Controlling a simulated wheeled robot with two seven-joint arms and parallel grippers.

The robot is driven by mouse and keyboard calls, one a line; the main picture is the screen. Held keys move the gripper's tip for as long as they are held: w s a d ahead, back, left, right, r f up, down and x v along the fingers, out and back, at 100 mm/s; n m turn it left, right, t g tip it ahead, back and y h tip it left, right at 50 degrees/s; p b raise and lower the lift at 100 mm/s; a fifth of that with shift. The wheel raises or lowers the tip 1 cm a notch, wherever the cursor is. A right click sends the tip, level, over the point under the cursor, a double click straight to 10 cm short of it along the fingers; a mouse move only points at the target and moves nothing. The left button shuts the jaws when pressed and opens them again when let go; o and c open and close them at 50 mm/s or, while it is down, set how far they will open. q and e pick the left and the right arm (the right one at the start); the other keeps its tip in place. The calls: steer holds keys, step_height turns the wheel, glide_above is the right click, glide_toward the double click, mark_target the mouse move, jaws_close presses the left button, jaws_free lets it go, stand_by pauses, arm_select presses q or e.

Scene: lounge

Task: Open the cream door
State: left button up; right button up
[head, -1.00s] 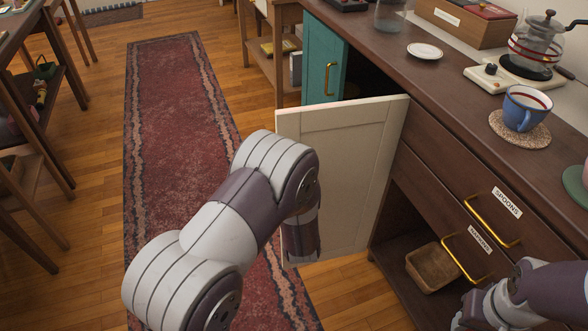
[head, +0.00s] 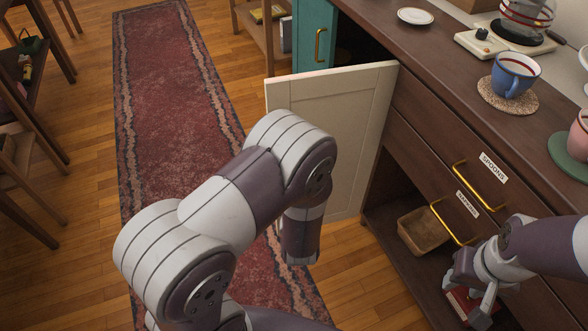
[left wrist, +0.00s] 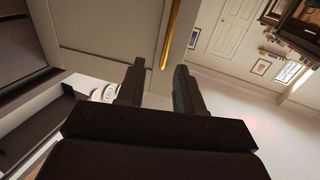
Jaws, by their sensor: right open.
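The cream door (head: 345,110) of the cabinet stands swung well out from the cabinet front, its panelled face partly behind my left arm. Its handle does not show in the head view. In the left wrist view, a brass handle (left wrist: 171,32) runs along the edge of a cream panel (left wrist: 105,25), just beyond my left gripper (left wrist: 158,78). The left fingers are apart with nothing seen between them; whether they touch the handle I cannot tell. My right gripper (head: 472,292) is open, low by the cabinet's lower shelf, close to a small red object.
A teal door (head: 312,38) stands open behind the cream one. Labelled drawers with brass handles (head: 478,188) are at right. A basket (head: 422,231) sits on the low shelf. A blue mug (head: 514,76) stands on the countertop. A red rug (head: 175,110) covers clear floor at left.

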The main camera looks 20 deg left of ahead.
arm_select(q)
steer(key=v, duration=0.5)
